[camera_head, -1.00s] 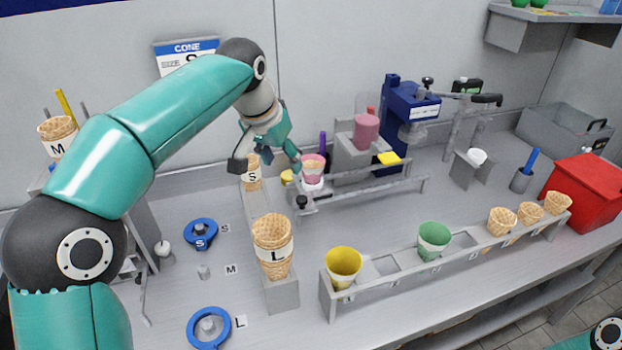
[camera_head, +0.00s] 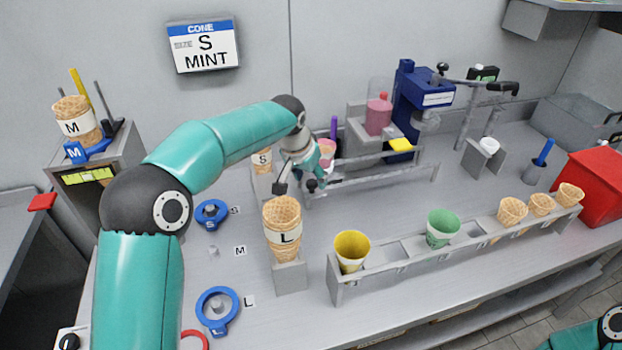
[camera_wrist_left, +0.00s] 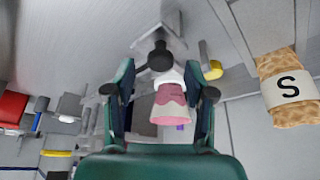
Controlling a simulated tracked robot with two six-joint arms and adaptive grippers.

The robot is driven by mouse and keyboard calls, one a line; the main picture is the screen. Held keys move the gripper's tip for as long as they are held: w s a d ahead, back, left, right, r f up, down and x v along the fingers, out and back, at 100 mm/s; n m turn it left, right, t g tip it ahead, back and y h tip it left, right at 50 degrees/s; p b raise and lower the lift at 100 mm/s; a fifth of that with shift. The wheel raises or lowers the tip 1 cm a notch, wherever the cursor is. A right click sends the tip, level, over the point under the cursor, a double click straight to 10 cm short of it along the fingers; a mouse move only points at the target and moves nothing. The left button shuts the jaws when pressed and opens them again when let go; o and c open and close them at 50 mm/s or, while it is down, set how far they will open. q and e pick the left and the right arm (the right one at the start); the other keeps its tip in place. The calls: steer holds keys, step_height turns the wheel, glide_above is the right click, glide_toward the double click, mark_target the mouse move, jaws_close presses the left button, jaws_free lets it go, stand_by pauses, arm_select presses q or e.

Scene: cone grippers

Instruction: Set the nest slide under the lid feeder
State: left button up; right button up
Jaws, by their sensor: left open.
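The nest slide, seen by its black knob (camera_head: 312,185), is at the left end of the grey rail. It carries a pink-and-cream cone cup (camera_head: 327,153), partly hidden by my wrist. My left gripper (camera_head: 301,184) is open and low at the knob. In the left wrist view the knob (camera_wrist_left: 160,57) and cup (camera_wrist_left: 170,103) show between the spread fingers; I cannot tell whether they touch. A grey stand with a pink stack (camera_head: 378,115), apparently the lid feeder, is farther right along the rail. My right gripper is out of view.
A waffle cone stack marked L (camera_head: 283,225) stands in front of the gripper. An S stack (camera_head: 262,160) is close on its left. A rack (camera_head: 398,268) with cups and cones runs along the front right. A blue press (camera_head: 425,95) stands behind the rail.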

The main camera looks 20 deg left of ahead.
arm_select(q)
steer(key=shift+x, duration=0.85)
steer(key=shift+c, duration=0.4)
jaws_close()
